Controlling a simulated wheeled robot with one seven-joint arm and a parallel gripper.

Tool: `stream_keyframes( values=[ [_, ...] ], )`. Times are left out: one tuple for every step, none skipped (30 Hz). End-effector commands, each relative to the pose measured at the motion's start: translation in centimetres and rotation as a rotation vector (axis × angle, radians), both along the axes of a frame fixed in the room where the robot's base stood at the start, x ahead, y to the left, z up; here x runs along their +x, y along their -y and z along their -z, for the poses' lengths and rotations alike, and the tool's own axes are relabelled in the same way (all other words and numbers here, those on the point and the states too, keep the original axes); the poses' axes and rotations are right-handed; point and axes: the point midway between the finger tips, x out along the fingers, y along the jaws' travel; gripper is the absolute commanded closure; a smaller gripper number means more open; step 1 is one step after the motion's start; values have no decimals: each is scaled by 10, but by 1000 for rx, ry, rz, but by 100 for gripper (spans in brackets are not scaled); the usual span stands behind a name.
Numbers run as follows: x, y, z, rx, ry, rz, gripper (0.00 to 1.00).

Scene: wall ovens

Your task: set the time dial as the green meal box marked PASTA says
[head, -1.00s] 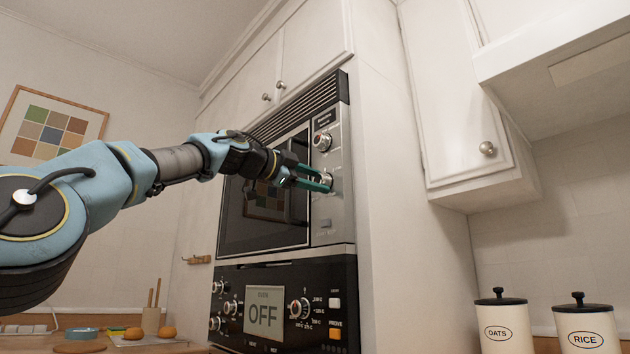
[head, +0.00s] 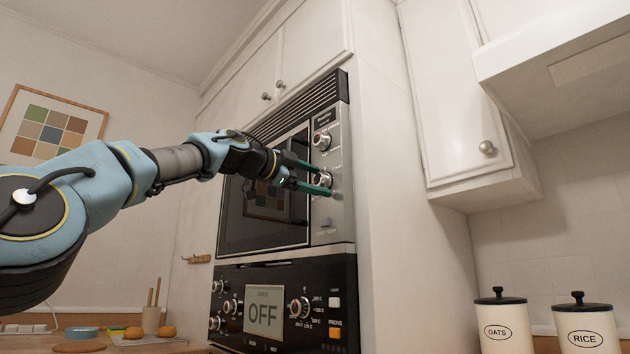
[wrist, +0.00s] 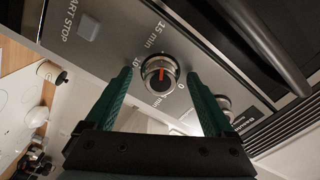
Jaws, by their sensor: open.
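The time dial (wrist: 159,74) is a round metal knob with an orange pointer line, on the upper oven's panel. Labels "15 min", "10" and "0" show around it in the wrist view; the pointer's exact reading is hard to tell. In the head view the dial (head: 322,180) is the lower of two knobs on that panel. My gripper (head: 324,180) is open at the panel, its green fingers on either side of the dial. In the wrist view a gap shows between each finger and the knob. The PASTA meal box is not in view.
Another knob (head: 322,140) sits above the time dial. A START STOP button (wrist: 88,27) is on the same panel. The lower oven's display (head: 264,312) reads OFF. OATS (head: 502,318) and RICE (head: 586,322) canisters stand right.

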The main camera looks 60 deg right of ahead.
Motion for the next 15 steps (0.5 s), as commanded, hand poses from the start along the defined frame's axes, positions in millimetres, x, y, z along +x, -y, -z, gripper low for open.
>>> stream_keyframes(
  values=[
    [0, 0, 0, -1, 0, -1, 12],
    [0, -1, 0, -1, 0, -1, 12],
    [1, -2, 0, -1, 0, -1, 12],
    [2, -4, 1, -2, 0, -1, 12],
    [3, -7, 1, -2, 0, -1, 12],
    [5, -12, 2, -3, 1, -2, 12],
    [6, -16, 3, -2, 1, -3, 12],
    [8, -20, 4, -2, 3, -4, 12],
    [10, -27, 4, -3, 2, -5, 12],
    [12, -33, 5, -3, 2, -5, 12],
    [14, -39, 5, -2, 1, -5, 12],
    [17, -47, 5, -2, 2, -5, 12],
    [18, -53, 5, -1, 3, -5, 12],
    [20, -59, 5, -2, 1, -5, 12],
    [22, -66, 5, -1, 2, -5, 12]
  ],
)
